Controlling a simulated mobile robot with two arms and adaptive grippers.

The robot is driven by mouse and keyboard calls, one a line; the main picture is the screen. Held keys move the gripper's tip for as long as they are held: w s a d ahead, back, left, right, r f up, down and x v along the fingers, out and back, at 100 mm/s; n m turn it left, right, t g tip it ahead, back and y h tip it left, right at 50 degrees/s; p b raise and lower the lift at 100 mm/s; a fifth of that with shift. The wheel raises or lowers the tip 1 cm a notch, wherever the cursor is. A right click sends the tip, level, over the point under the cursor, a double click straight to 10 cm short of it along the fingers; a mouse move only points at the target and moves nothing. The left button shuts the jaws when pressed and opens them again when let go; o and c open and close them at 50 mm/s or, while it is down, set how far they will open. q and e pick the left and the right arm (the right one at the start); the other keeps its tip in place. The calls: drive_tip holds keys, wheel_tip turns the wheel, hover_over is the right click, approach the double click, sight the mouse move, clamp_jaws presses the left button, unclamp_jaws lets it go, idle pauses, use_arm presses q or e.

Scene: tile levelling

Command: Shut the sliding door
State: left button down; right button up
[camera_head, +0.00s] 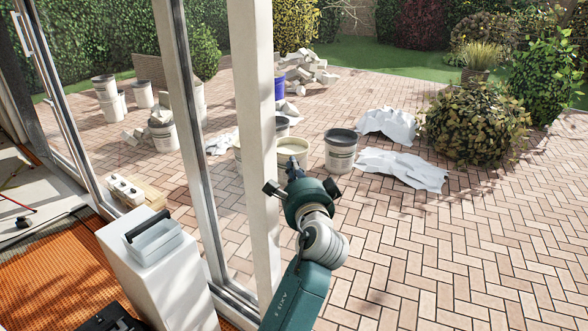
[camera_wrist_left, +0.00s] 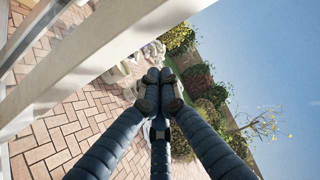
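The sliding door shows in the head view as tall glazed panels with upright frames. A wide white upright (camera_head: 255,130) stands nearest the patio, and a grey upright (camera_head: 186,130) stands to its left. I cannot tell which panel slides. My left gripper (camera_head: 279,178) is beside the white upright, on its right, partly hidden by its own wrist; contact cannot be told. In the left wrist view the gripper's dark fingertips (camera_wrist_left: 159,77) are together with nothing visible between them. A white frame bar (camera_wrist_left: 110,50) crosses the upper left there. My right gripper is out of view.
Outside are buckets (camera_head: 340,150), white sheets (camera_head: 403,168) and a bush (camera_head: 475,125). The brick paving (camera_head: 450,250) at the lower right is clear.

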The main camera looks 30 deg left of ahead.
sight(275, 144)
use_arm(q)
drive_tip(key=w+a+p, duration=0.1)
drive_tip(key=a, duration=0.1)
drive_tip(key=w+a+p, duration=0.1)
drive_tip(key=a, duration=0.2)
drive_tip(key=w+a, duration=0.2)
drive_tip(key=shift+w+a+p, duration=0.1)
drive_tip(key=shift+a+p, duration=0.1)
drive_tip(key=shift+p, duration=0.2)
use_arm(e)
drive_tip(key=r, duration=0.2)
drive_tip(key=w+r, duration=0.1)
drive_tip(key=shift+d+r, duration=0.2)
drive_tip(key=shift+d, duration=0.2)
